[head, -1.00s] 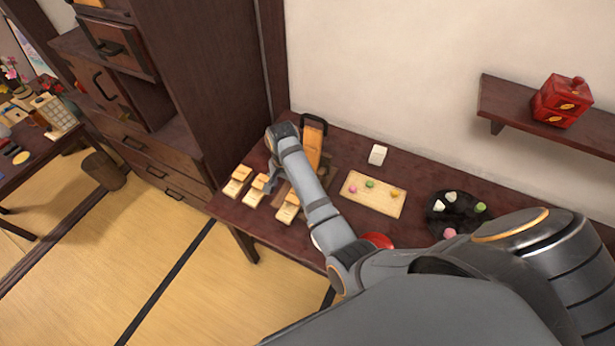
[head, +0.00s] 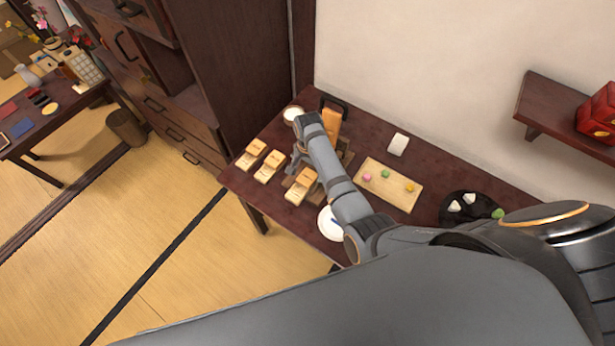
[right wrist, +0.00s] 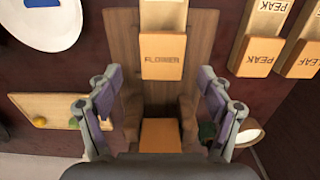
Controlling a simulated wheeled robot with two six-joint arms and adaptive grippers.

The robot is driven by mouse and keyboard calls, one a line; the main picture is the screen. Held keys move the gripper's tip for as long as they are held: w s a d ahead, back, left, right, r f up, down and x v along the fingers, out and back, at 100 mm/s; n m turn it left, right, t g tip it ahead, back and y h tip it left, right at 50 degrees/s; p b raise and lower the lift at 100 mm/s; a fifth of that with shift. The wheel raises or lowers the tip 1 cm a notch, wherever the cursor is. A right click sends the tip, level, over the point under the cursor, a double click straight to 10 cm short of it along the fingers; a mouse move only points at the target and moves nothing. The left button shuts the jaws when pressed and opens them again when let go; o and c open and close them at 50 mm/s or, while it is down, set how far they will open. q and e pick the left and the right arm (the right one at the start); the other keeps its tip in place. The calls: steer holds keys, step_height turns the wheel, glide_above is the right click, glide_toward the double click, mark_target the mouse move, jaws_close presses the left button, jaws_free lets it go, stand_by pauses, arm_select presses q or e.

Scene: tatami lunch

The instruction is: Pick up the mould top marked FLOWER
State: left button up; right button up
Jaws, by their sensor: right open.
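The mould top marked FLOWER (right wrist: 162,57) is a pale wooden block with dark lettering on its front end. It lies on a brown wooden board (right wrist: 120,40) in the right wrist view, and shows in the head view (head: 305,178) nearest the plate. My right gripper (right wrist: 162,102) is open, its fingers apart, with the lettered end just ahead of the gap between them. Nothing is held. In the head view the right gripper (head: 299,158) is partly hidden by my arm. My left gripper is not in view.
Similar moulds marked PEAK (right wrist: 263,50) and LEAF (right wrist: 308,55) lie to the right.

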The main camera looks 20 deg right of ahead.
mark_target(308, 177)
steer(key=f, duration=0.2)
steer(key=shift+a+f, duration=0.25)
steer(key=shift+f, duration=0.1)
steer(key=shift+w+d+f, duration=0.1)
steer(key=shift+f, duration=0.3)
steer(key=shift+r, duration=0.1)
steer(key=c, duration=1.2)
steer(key=shift+c, duration=0.2)
